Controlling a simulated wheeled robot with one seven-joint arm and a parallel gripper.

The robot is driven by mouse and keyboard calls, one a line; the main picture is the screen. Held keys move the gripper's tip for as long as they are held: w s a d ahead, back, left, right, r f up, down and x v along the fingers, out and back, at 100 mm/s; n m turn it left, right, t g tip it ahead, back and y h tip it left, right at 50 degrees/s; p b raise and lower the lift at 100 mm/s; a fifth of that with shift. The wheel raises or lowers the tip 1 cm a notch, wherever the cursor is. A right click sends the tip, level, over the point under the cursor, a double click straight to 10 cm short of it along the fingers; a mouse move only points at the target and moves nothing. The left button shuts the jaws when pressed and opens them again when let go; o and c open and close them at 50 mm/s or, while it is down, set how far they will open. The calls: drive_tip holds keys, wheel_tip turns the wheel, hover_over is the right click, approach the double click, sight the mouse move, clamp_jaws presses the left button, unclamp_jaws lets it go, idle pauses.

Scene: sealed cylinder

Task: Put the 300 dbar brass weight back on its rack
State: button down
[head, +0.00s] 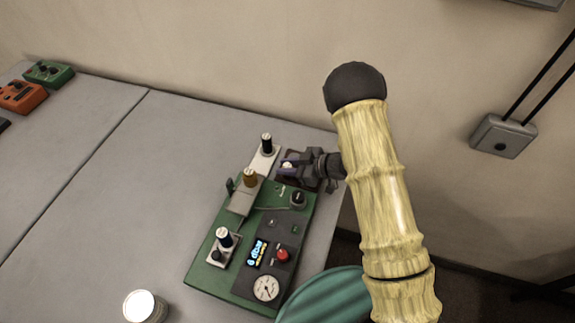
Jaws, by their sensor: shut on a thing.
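My gripper (296,168) reaches in from the right, at the far right corner of the green instrument panel (210,271). Its jaws are shut on a small purple and pale thing (287,166), partly hidden by the fingers. I cannot tell whether this is the 300 dbar brass weight. A dark block (293,153) lies just behind the jaws; I cannot tell whether it is the rack. A brass-coloured knob-like cylinder (250,177) stands upright on a grey block, left of the gripper and apart from it. No 300 dbar marking is readable.
The panel carries a display reading about 6 dbar (257,253), a red button (282,255), a dial gauge (265,288) and black-topped fittings (225,238). A pale cylinder (145,306) stands at the front. Green and orange boxes (22,96) sit far left. The table's left middle is clear.

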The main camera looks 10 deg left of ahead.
drive_tip(key=shift+f, duration=0.1)
drive_tip(key=c, duration=1.6)
unclamp_jaws()
drive_tip(key=shift+f, duration=0.1)
drive_tip(key=o, duration=0.4)
drive_tip(key=shift+d+r, duration=0.1)
drive_tip(key=shift+r, duration=0.15)
drive_tip(key=b+v, duration=0.2)
drive_tip(key=v, duration=0.9)
drive_tip(key=shift+s+d+r, duration=0.1)
drive_tip(key=shift+d, duration=0.25)
